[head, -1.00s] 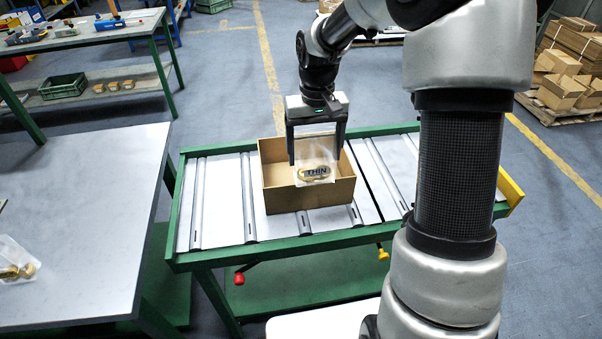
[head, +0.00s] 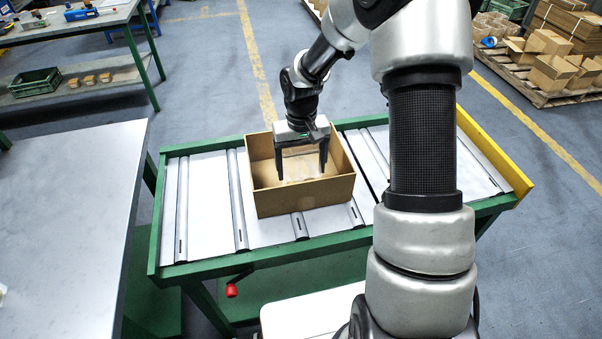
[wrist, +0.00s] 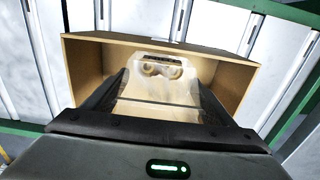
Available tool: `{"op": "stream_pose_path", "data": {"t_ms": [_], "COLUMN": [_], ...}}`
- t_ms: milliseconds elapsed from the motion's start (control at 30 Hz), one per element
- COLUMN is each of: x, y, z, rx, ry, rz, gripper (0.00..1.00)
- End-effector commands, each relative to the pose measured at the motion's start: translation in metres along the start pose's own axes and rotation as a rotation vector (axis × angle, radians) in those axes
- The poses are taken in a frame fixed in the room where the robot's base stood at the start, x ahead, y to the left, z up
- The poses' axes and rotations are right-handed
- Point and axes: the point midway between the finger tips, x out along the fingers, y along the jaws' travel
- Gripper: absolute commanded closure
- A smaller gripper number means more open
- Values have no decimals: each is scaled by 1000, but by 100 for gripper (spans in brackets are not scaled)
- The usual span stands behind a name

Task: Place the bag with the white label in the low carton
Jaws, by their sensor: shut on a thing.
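The low carton (head: 306,196) is an open brown box on the roller conveyor; its inside also shows in the wrist view (wrist: 226,80). My gripper (head: 301,174) reaches down into the carton, its fingertips below the rim. It is shut on a clear bag (wrist: 158,92) that hangs between the fingers. Rounded tan parts and a dark printed patch show at the bag's far end in the wrist view. In the head view the carton's front wall hides the bag's lower part. I cannot tell whether the bag touches the carton's floor.
The roller conveyor (head: 208,210) has a green frame and free room on both sides of the carton. A grey table (head: 70,220) stands at the left, mostly bare. A shelf table with a green crate (head: 36,82) is behind it. A pallet of cartons (head: 545,92) stands at the back right.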

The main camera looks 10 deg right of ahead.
Motion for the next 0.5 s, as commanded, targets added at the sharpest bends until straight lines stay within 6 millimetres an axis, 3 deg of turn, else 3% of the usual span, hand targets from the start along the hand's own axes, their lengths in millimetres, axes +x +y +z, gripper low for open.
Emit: {"op": "stream_pose_path", "data": {"t_ms": [167,500], "x": [25,30], "y": [0,0], "z": [0,0], "rx": [0,0], "ry": [-2,0], "rz": [0,0], "gripper": [49,49]}}
